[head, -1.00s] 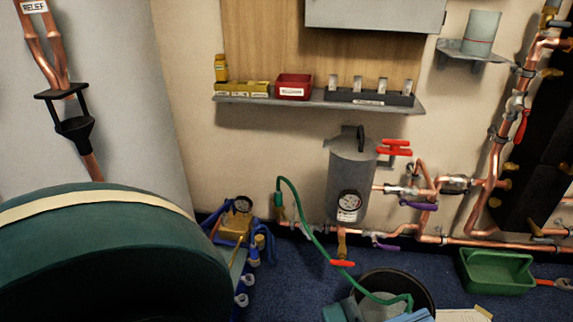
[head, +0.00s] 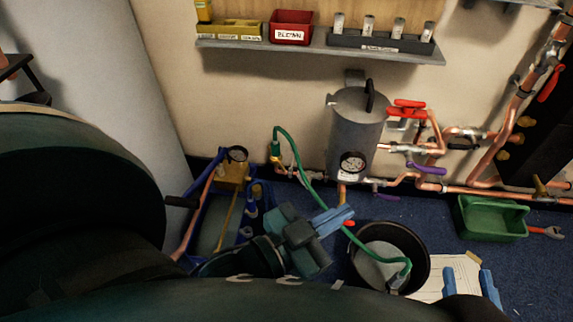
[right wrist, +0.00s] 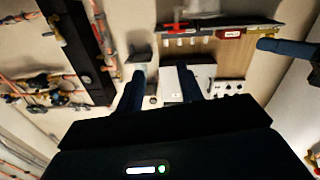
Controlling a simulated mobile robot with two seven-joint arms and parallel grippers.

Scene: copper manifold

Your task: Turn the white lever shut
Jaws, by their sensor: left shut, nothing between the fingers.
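I cannot pick out a white lever in either view. Red levers (head: 407,108) and a purple lever (head: 426,168) show on the copper pipework right of the grey cylinder (head: 357,130). My left gripper (head: 340,218) is shut and empty, its blue fingertips beside the green hose, left of the black bucket and below the cylinder. It hides part of the floor and hose behind it. My right gripper (head: 470,284) is low at the right with its two blue fingers apart; in the right wrist view (right wrist: 160,88) they also stand apart with nothing between them.
The black bucket (head: 422,262) stands on the blue floor with the green hose (head: 300,163) running into it. A green tray (head: 490,222) lies at the right. A shelf (head: 330,48) with boxes is above.

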